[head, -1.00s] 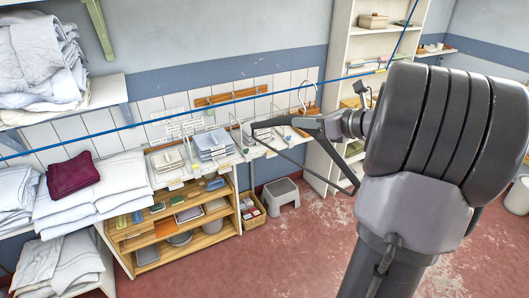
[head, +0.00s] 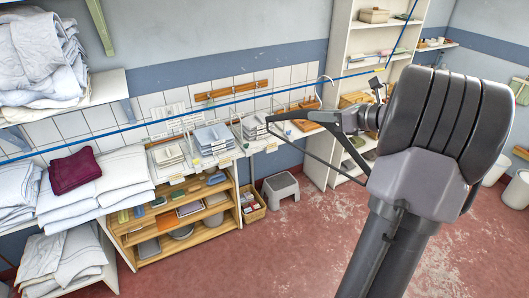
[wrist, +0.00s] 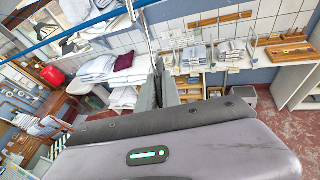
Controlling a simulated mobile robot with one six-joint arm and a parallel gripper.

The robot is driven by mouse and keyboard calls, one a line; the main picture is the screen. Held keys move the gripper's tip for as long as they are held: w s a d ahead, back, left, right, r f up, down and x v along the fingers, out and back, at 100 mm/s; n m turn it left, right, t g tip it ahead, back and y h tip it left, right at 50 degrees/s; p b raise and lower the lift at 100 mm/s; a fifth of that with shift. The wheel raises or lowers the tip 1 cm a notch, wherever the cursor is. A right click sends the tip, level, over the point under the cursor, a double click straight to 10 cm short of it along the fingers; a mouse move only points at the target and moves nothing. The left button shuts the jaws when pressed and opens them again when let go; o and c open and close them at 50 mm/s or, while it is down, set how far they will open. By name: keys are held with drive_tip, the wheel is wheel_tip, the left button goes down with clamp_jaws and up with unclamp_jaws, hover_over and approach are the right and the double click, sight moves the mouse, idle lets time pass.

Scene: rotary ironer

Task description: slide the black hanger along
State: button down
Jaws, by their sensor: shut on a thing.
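The black hanger (head: 310,115) hangs from a taut blue line (head: 200,120) in the head view. Its pale wire hook (head: 325,80) is over the line, and its dark arms and lower bar spread left and below my gripper. My gripper (head: 352,121) is shut on the hanger near its neck. In the wrist view, the dark fingers of my gripper (wrist: 158,85) are closed together with the hook's wire (wrist: 146,30) rising above them to the blue line (wrist: 80,30). Most of the hanger's body is hidden in the wrist view.
The line runs to a yellow piece (head: 382,70) at the right, then bends steeply upward. A white shelf unit (head: 343,50) stands behind. A counter with folded linen (head: 213,137) is along the wall. A grey stool (head: 281,190) stands on the open red floor (head: 270,250).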

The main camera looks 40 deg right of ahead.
drive_tip(key=shift+s+d, duration=0.2)
drive_tip(key=shift+d, duration=0.5)
drive_tip(key=shift+s+d+p, duration=0.25)
drive_tip(key=shift+d+p, duration=0.15)
drive_tip(key=shift+d, duration=0.55)
drive_tip(key=shift+s+d+p, duration=0.2)
drive_tip(key=shift+d+p, duration=0.25)
drive_tip(key=shift+d, duration=0.55)
drive_tip(key=shift+s+d+p, duration=0.25)
drive_tip(key=shift+d+p, duration=0.15)
drive_tip(key=shift+d, duration=0.55)
drive_tip(key=d, duration=0.2)
drive_tip(key=s+d, duration=0.1)
drive_tip(key=d, duration=0.2)
drive_tip(key=shift+s+d, duration=0.15)
drive_tip(key=shift+d, duration=0.05)
